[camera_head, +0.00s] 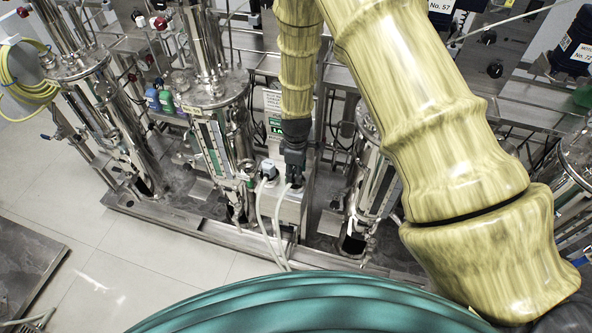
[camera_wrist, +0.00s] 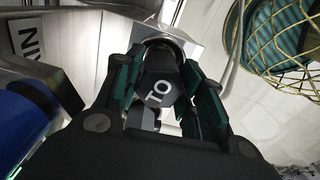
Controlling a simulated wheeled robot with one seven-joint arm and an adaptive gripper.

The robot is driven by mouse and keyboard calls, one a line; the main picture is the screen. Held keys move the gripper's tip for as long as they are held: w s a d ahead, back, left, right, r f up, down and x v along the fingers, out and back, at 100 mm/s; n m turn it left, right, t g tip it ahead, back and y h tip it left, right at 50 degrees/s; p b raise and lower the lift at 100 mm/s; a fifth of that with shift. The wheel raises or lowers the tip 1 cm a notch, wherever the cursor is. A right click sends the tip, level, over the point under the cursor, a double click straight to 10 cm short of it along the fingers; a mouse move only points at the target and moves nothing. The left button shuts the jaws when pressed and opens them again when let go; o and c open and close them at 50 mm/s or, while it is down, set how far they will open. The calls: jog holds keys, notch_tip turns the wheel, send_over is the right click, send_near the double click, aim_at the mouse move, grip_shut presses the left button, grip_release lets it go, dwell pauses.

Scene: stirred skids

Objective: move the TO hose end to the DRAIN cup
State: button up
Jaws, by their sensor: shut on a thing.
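The TO hose end (camera_wrist: 159,90) is a dark cap with white "TO" lettering, between the fingers of my gripper (camera_wrist: 160,100) in the wrist view. My gripper is shut on it. In the head view my gripper (camera_head: 293,168) points down over a light box on the middle skid, and a white hose (camera_head: 279,222) hangs below it. I cannot tell whether the hose end sits in a cup or is clear of one. A label with partly visible letters "AIN" (camera_wrist: 29,38) is at the left of the wrist view; the DRAIN cup itself is not clearly visible.
A second white hose (camera_head: 262,215) runs from a pale fitting (camera_head: 267,169) just left of my gripper. Steel vessels (camera_head: 215,125) flank the spot on the skid. A blue cylinder (camera_wrist: 25,118) is at the wrist view's left. Tiled floor (camera_head: 150,250) is free in front.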

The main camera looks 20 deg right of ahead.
jog(key=shift+f, duration=0.15)
jog(key=o, duration=1.3)
jog(key=r, duration=0.8)
jog(key=shift+w+r, duration=0.15)
jog(key=shift+w, duration=0.1)
notch_tip(320, 180, up, 13)
jog(key=p, duration=0.8)
jog(key=shift+s+p, duration=0.2)
jog(key=shift+p, duration=0.2)
jog(key=shift+f, duration=0.2)
